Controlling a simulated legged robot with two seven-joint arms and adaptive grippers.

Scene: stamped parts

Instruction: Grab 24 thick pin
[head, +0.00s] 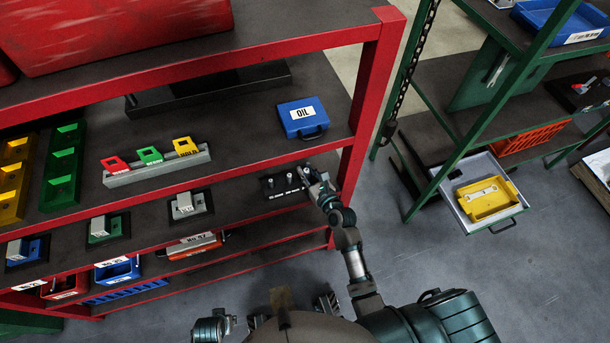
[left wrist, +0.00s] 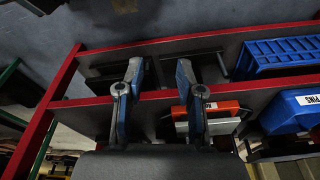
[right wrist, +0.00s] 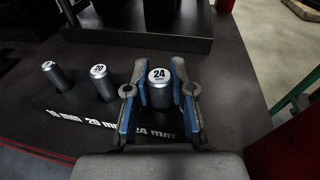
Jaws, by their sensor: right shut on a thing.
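The 24 thick pin (right wrist: 160,92), a grey metal cylinder with a white "24" label on top, stands upright between the fingers of my right gripper (right wrist: 161,75). The gripper is shut on it, with a finger touching each side. In the head view my right gripper (head: 318,184) is at the right end of the black pin holder (head: 283,194), at the red rack's front. The 20 pin (right wrist: 103,84) and the thinner 16 pin (right wrist: 58,77) stand to its left. My left gripper (left wrist: 160,70) is open, with nothing between its fingers.
A blue OIL case (head: 302,118) sits on the shelf above. Red, green and yellow gauge blocks (head: 155,165) stand on that shelf to the left. The red rack post (head: 365,105) is close to my right arm. A green rack with a drawer holding a yellow tray (head: 487,200) stands at right.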

